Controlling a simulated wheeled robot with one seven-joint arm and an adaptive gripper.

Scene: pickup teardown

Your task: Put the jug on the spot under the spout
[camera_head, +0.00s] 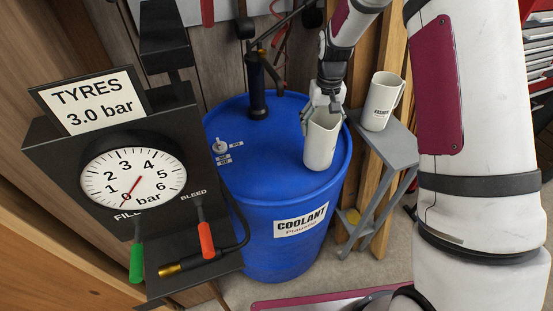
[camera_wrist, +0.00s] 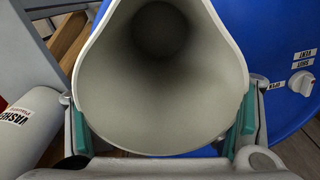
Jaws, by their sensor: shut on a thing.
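A pale grey-white jug (camera_head: 320,143) is upright over the right part of the blue drum's top (camera_head: 285,196); I cannot tell whether its base touches the lid. My gripper (camera_head: 326,100) is shut on the jug from above and behind. In the wrist view the jug's open mouth (camera_wrist: 165,90) fills the middle, with teal finger pads (camera_wrist: 160,128) on both sides; its inside looks empty. A black hand pump (camera_head: 257,92) stands on the drum to the left of the jug. Its spout and the spot under it are not clearly visible.
A second jug (camera_head: 382,100), marked WASHER, stands on a grey stand (camera_head: 390,148) just right of the drum. A small valve knob (camera_head: 219,146) is on the drum's left top. The tyre gauge panel (camera_head: 135,185) is at the left front. Wooden posts stand behind.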

